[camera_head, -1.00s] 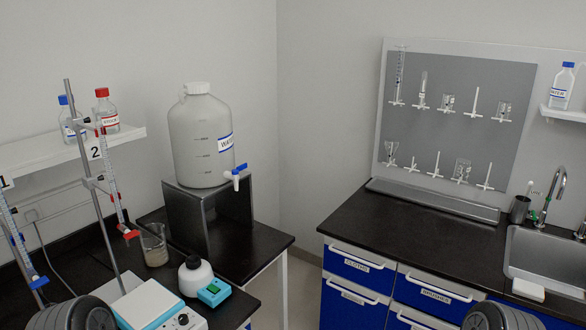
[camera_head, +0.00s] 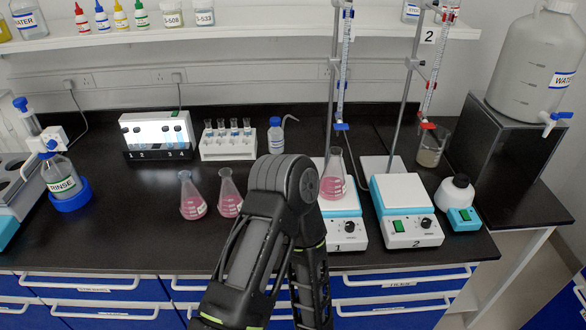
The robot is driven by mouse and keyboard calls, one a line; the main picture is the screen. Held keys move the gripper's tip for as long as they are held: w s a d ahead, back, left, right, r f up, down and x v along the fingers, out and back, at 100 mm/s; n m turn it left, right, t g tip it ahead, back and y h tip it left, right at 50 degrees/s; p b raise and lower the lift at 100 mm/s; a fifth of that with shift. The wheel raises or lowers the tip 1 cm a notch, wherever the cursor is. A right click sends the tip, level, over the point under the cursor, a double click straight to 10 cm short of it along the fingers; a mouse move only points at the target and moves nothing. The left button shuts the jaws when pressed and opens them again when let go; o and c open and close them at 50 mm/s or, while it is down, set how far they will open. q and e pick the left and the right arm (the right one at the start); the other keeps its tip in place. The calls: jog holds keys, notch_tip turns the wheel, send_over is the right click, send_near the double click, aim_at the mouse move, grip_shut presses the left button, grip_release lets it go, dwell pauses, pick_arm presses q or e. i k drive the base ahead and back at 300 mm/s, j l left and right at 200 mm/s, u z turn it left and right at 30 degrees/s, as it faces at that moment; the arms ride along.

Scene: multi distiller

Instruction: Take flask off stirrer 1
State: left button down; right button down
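A conical flask (camera_head: 333,182) with pink liquid stands upright on the top plate of stirrer 1 (camera_head: 349,238), under the burette tip. Stirrer 1 is a white and turquoise unit with a "1" on its front. My black arm (camera_head: 270,225) rises from the bottom centre and hides the left part of stirrer 1. Its rounded joint is in front of the stirrer's left side and close beside the flask in the picture. I cannot tell the distance in depth. No gripper fingers show in this view.
Stirrer 2 (camera_head: 405,222) stands to the right with an empty plate. Two more pink flasks (camera_head: 192,200) (camera_head: 229,196) stand left of my arm. Stand rods with burettes (camera_head: 343,70) rise behind the stirrers. A beaker (camera_head: 432,152) and a small turquoise-based device (camera_head: 458,205) stand at right.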

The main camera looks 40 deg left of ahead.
aim_at(333, 187)
jog(key=u, duration=0.95)
jog(key=l+u, duration=0.3)
jog(key=l, duration=2.35)
